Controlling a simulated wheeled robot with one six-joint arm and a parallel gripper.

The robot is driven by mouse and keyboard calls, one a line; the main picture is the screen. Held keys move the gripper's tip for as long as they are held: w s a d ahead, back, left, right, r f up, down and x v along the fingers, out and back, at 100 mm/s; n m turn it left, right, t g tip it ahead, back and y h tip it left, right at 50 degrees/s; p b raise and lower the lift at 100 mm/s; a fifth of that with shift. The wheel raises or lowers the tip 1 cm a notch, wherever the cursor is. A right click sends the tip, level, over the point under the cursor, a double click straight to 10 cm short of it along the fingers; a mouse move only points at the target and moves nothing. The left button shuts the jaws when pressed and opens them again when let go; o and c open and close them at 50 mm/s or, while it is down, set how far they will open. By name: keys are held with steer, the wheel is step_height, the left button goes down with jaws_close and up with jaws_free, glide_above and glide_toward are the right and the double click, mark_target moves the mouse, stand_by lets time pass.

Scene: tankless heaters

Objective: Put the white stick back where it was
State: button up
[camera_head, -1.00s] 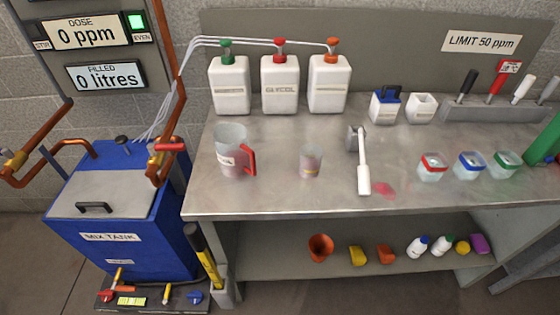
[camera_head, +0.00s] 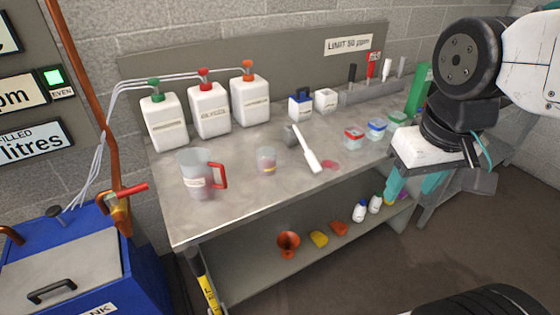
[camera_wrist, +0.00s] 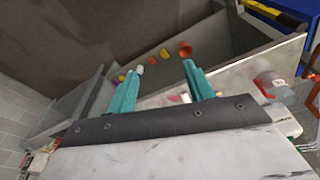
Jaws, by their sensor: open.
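A white stick (camera_head: 306,150) with a grey head lies tilted across the bench top, beside a red smear, in the head view. A grey rack (camera_head: 362,93) at the back of the bench holds several upright sticks, among them a black one (camera_head: 352,73), a red-topped one (camera_head: 371,66) and a white one (camera_head: 387,68). My gripper (camera_head: 411,196) is at the right, in front of the bench and well away from the lying stick. In the wrist view its teal fingers (camera_wrist: 162,70) are apart with nothing held between them.
A jug with a red handle (camera_head: 198,175) and a clear cup (camera_head: 266,160) stand left of the lying stick. Small lidded tubs (camera_head: 354,138) stand to its right. White bottles (camera_head: 210,110) line the back. The lower shelf holds an orange funnel (camera_head: 288,242) and small items.

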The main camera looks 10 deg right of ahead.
steer(key=w+d+f+t+h, duration=0.1)
steer(key=w+f+t, duration=0.15)
steer(key=w, duration=0.65)
steer(key=w+d+f+t, duration=0.1)
steer(key=w+f, duration=0.3)
steer(key=w, duration=0.4)
steer(key=n+t+y, duration=0.3)
glide_toward(313, 156)
steer(key=f, duration=0.1)
steer(key=w+f, duration=0.1)
steer(key=f, duration=0.1)
steer(key=shift+w+a, duration=0.15)
steer(key=shift+a, duration=0.2)
steer(key=shift+w+a+f+t, duration=0.15)
steer(key=shift+w+f+t, duration=0.05)
steer(key=shift+f+t, duration=0.1)
steer(key=shift+x, duration=1.2)
steer(key=x, duration=0.5)
steer(key=shift+w+r, duration=0.15)
steer(key=shift+w, duration=0.15)
jaws_close()
